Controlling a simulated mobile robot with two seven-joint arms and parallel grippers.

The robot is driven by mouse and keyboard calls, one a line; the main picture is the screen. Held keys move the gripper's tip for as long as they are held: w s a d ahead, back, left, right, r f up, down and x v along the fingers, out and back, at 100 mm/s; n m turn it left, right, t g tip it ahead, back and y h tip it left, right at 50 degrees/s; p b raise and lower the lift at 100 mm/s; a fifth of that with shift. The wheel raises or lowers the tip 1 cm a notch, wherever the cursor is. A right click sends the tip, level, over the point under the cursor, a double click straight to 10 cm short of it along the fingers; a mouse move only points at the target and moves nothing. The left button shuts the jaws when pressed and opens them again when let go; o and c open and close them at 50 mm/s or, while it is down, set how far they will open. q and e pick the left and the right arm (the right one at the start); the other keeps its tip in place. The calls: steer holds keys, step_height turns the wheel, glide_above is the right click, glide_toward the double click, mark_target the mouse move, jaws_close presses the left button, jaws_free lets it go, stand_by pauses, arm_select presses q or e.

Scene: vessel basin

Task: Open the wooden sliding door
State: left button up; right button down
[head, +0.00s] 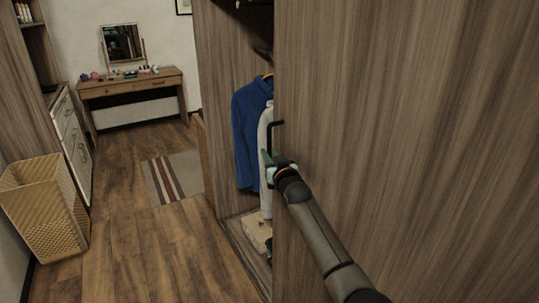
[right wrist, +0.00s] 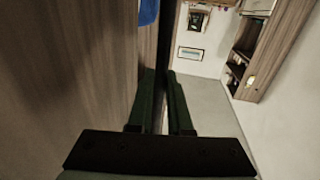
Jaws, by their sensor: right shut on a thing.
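The wooden sliding door (head: 410,110) fills the right side of the head view. It stands partly open, with a gap at its left edge. A dark bar handle (head: 277,124) sits near that edge. My right gripper (head: 269,164), with green fingers, is shut on the handle below its top end. In the right wrist view the two fingers (right wrist: 162,95) are close together beside the wooden door face (right wrist: 70,80); the handle's gripped part is mostly hidden between them. My left gripper is not in view.
In the wardrobe opening hang a blue garment (head: 250,130) and a pale one (head: 265,150). A wicker basket (head: 45,210) stands at left, by a drawer cabinet (head: 72,140). A dressing table (head: 130,88) and striped rug (head: 173,177) are farther back. The middle floor is clear.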

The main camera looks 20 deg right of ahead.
steer(key=c, duration=0.8)
jaws_free()
steer(key=shift+c, duration=0.2)
steer(key=shift+s, duration=0.15)
steer(key=s+a, duration=0.1)
steer(key=s, duration=1.1)
steer(key=shift+a, duration=0.25)
